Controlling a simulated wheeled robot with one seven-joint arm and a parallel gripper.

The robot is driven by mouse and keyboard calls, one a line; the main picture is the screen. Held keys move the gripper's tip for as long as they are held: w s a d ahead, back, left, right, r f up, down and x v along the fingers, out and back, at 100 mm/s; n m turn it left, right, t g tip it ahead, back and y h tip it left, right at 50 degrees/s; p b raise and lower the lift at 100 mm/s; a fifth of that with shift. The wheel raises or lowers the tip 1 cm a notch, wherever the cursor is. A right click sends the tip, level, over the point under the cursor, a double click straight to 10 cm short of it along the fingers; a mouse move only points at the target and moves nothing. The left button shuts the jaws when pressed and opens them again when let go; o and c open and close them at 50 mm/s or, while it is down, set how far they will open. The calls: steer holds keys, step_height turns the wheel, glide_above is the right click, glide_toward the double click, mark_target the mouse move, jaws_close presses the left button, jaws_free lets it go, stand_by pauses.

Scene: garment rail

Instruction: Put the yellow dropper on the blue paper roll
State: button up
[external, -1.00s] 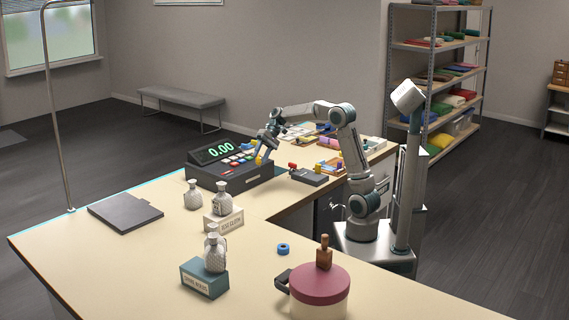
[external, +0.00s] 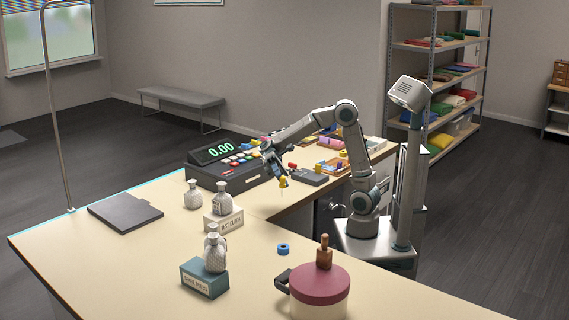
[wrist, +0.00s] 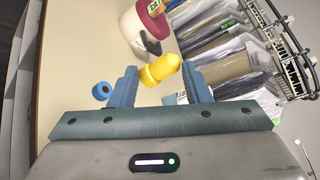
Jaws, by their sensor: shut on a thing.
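The yellow dropper (external: 283,184) is held between the fingers of my gripper (external: 277,172), in the air near the inner corner of the counter. Its thin pale tip points down in the external view. In the wrist view its yellow bulb (wrist: 160,70) shows between the two blue-grey fingers (wrist: 160,85); its lower end is hidden. The blue paper roll (external: 283,249) is a small ring lying on the front counter, below and apart from the dropper. It also shows in the wrist view (wrist: 102,91), left of the left finger.
A pot with a dark red lid (external: 320,284) stands right of the roll. Glass bottles on labelled blocks (external: 204,278) stand to its left. A cash register (external: 225,170) and small items are behind. Bagged garments (wrist: 225,55) show in the wrist view. Counter around the roll is clear.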

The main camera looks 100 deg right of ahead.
steer(key=shift+w+a+f, duration=0.15)
steer(key=shift+a+f, duration=1.75)
steer(key=shift+f, duration=0.55)
steer(key=shift+w+a+f, duration=0.1)
steer(key=shift+a+f, duration=1.8)
steer(key=shift+f, duration=0.5)
steer(key=shift+w+a+f, duration=0.15)
steer(key=shift+a+f, duration=1.75)
steer(key=shift+f, duration=0.55)
steer(key=shift+f, duration=0.15)
steer(key=o, duration=1)
steer(key=shift+o, duration=0.2)
